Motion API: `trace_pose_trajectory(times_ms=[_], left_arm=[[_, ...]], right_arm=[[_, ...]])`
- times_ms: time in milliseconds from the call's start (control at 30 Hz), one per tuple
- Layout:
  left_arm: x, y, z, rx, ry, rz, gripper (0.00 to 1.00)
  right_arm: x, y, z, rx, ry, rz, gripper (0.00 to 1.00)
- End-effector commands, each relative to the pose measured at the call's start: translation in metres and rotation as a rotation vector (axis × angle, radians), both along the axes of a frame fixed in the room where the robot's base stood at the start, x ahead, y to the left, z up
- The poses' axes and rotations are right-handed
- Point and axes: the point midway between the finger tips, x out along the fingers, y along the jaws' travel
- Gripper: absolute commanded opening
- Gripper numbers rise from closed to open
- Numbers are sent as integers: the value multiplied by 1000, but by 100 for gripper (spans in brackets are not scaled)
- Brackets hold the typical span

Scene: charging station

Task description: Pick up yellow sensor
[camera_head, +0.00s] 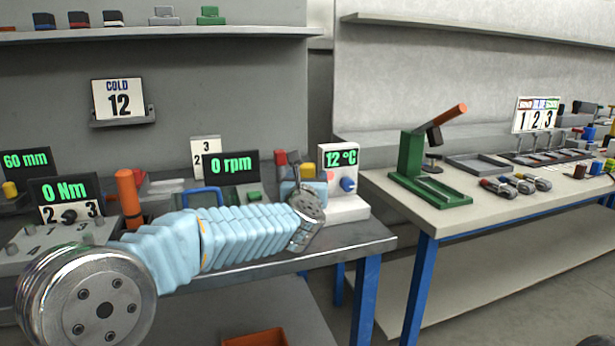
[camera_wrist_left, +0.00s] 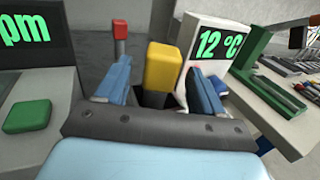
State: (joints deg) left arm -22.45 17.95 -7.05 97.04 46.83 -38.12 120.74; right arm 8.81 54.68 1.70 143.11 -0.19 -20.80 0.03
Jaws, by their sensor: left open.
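The yellow sensor (camera_wrist_left: 163,68), a yellow block with a dark lower part, stands upright between the two blue-padded fingers of my left gripper (camera_wrist_left: 160,85) in the left wrist view. Gaps show on both sides of it, and the gripper is open around it. In the head view my left gripper (camera_head: 302,176) is at the right end of the left bench. Only the top of the yellow sensor (camera_head: 307,170) shows there behind the fingers. My right gripper is not in view.
The white 12 °C station (camera_head: 346,205) stands close to the right of the gripper. A red-topped post (camera_wrist_left: 121,42) is just behind the left finger. A green button (camera_wrist_left: 28,115) is at left. A green press (camera_head: 415,170) stands on the right bench.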

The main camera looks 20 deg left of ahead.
Motion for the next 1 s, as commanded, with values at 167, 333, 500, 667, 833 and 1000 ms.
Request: trace_pose_trajectory(times_ms=[167,333,500,667,833,1000], left_arm=[[21,4,2,1,1,1,68],[23,5,0,0,0,0,68],[22,5,0,0,0,0,53],[22,5,0,0,0,0,28],[22,4,1,0,0,0,7],[22,5,1,-1,0,0,7]], right_arm=[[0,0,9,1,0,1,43],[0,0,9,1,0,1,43],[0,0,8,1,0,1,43],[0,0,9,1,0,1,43],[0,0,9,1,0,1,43],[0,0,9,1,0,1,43]])
